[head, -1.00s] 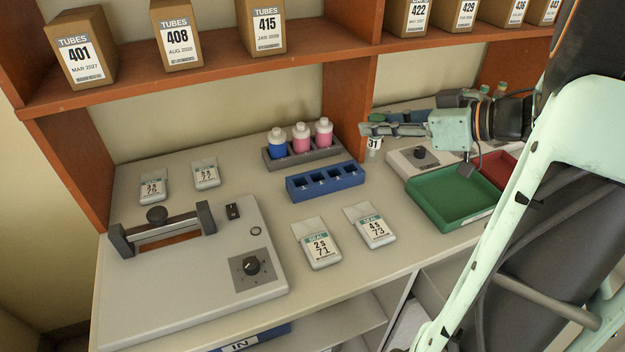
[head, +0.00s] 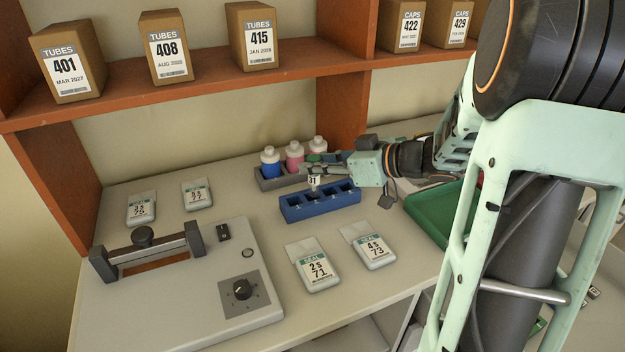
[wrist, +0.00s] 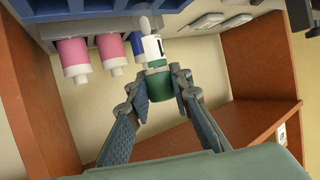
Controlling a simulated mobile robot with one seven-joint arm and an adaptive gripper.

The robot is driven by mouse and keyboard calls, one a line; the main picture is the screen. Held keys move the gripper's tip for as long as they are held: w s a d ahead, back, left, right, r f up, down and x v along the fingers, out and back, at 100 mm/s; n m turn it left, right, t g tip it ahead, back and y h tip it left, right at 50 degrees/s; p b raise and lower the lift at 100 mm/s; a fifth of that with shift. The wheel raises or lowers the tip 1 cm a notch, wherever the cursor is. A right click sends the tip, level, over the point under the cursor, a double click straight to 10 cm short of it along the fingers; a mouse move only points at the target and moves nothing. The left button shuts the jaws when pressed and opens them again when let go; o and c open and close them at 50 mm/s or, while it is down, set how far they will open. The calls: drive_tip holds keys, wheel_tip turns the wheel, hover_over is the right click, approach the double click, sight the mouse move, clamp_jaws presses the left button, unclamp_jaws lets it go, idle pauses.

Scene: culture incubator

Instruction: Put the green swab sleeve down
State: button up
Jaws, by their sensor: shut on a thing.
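My gripper (head: 312,169) is shut on the green swab sleeve (wrist: 160,86), which has a green end and a white labelled part. In the head view the sleeve (head: 314,182) is upright, with its white part pointing down at the blue rack (head: 322,208). Its lower end is over the rack's middle slots; I cannot tell whether it is in a slot or just above one. In the wrist view my gripper (wrist: 162,88) has a finger on each side of the green part.
A grey rack (head: 268,186) with a blue bottle (head: 270,164) and pink bottles stands just behind. Seal packets (head: 313,268) lie in front. A grey sealing device (head: 190,290) is at left, a green tray (head: 425,208) at right. The shelf upright (head: 343,105) stands behind.

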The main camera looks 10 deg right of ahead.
sight(313, 177)
drive_tip(key=shift+w+a+f+b, duration=0.15)
drive_tip(key=shift+f+b, duration=0.15)
drive_tip(key=shift+f, duration=0.65)
drive_tip(key=shift+w+a+f+b, duration=0.15)
drive_tip(key=shift+f+b, duration=0.1)
drive_tip(key=shift+f, duration=0.7)
drive_tip(key=shift+s, duration=0.1)
drive_tip(key=shift+f, duration=0.15)
drive_tip(key=o, duration=0.8)
drive_tip(key=shift+s+d+r, duration=0.1)
drive_tip(key=shift+d+r, duration=0.05)
drive_tip(key=shift+r, duration=0.15)
drive_tip(key=p+v, duration=0.2)
drive_tip(key=v, duration=0.9)
drive_tip(key=shift+s+d+r, duration=0.1)
drive_tip(key=shift+s+d, duration=0.1)
drive_tip(key=shift+s, duration=0.05)
